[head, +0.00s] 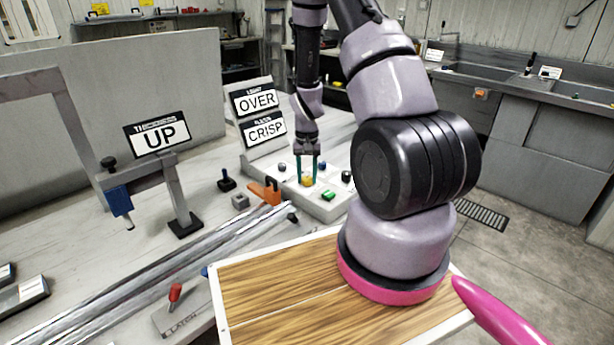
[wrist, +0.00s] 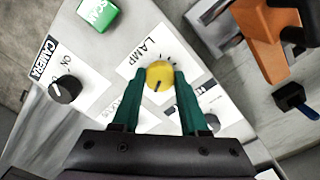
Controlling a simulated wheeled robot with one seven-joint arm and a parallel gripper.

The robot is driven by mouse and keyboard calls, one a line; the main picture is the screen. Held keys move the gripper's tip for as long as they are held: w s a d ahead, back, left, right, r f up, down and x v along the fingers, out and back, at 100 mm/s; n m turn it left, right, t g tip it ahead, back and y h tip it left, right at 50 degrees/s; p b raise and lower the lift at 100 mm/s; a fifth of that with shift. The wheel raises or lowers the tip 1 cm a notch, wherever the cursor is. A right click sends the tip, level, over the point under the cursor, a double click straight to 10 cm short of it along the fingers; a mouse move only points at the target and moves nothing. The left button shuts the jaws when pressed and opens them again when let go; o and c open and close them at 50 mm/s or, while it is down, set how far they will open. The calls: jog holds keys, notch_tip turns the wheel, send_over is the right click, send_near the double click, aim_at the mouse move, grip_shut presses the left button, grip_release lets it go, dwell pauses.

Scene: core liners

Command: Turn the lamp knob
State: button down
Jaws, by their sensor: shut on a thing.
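The lamp knob (wrist: 160,76) is a round yellow knob with a dark pointer line, beside the printed word LAMP in the wrist view. In the head view the yellow knob (head: 307,181) shows between the fingertips on the light control panel (head: 325,207). My gripper (wrist: 154,84) has green fingers, one on each side of the knob, and is shut on it. In the head view my gripper (head: 307,178) points down at the panel. The pointer line runs toward the lower left in the wrist view.
A black CAMERA knob (wrist: 66,89) and a green SCAN button (wrist: 98,14) are on the same panel. An orange clamp (head: 265,191) stands left of the panel. Signs reading OVER (head: 254,99) and CRISP (head: 264,130) stand behind it.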

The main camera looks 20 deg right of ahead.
aim_at(307, 178)
jog(key=n, duration=0.3)
jog(key=shift+n, duration=2.2)
jog(key=shift+c, duration=2.2)
grip_release()
notch_tip(307, 178, up, 11)
